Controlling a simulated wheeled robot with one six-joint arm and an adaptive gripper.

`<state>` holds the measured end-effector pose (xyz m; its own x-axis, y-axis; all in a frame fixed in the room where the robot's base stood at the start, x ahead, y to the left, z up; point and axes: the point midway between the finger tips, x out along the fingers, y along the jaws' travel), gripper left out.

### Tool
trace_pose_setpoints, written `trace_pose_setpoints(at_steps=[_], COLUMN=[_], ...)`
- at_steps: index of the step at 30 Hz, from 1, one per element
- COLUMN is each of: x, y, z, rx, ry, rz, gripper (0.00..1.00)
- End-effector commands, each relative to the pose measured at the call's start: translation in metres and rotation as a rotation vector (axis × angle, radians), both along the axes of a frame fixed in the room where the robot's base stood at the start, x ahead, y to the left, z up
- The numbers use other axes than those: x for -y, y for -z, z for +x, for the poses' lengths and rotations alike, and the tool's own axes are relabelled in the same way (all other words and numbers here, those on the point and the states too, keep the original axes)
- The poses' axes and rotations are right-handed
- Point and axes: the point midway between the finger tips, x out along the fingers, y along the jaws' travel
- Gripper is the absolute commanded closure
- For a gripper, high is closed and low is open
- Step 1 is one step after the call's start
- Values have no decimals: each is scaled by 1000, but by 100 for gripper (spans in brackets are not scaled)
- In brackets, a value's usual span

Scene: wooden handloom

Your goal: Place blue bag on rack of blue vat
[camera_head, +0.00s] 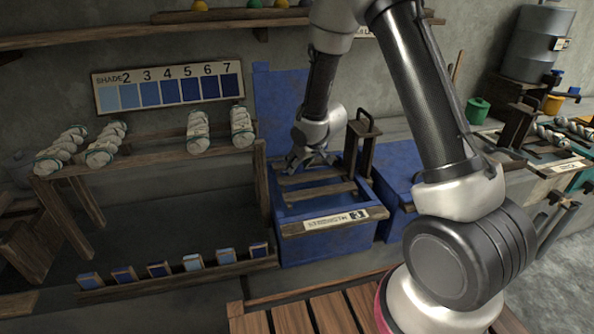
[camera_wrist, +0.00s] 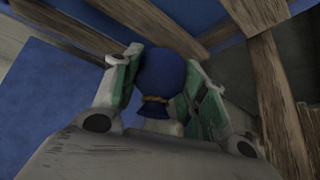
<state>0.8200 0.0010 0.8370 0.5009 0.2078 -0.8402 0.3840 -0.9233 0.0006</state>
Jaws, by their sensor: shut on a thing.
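My gripper (camera_wrist: 157,90) is shut on the blue bag (camera_wrist: 160,72), a dark blue round bundle tied with a tan cord, in the wrist view. In the head view my gripper (camera_head: 308,160) is over the back left of the blue vat (camera_head: 325,242), and the bag cannot be made out there. The rack (camera_head: 318,190) is a set of wooden slats across the vat's top. Wooden slats (camera_wrist: 160,22) also show close beyond the bag in the wrist view. I cannot tell whether the bag touches the rack.
A wooden upright handle (camera_head: 366,140) stands at the vat's right rear. A raised blue panel (camera_head: 280,100) is behind it. A wooden rack with white skeins (camera_head: 198,130) is at left, and a second blue vat (camera_head: 395,190) is at right.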

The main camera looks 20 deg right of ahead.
Motion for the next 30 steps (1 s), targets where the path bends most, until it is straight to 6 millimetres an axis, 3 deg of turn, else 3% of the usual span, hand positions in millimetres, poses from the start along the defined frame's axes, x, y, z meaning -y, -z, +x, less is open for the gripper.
trace_pose_setpoints(at_steps=[5, 16, 17, 19, 30], x=[0, 0, 0, 0, 0], y=[28, 31, 31, 31, 28], z=[-1, 0, 0, 0, 0], rx=[-4, -1, -1, -1, -1], ry=[1, 1, 1, 1, 1], rz=[-1, 0, 0, 0, 0], gripper=[82, 82, 52, 40, 36])
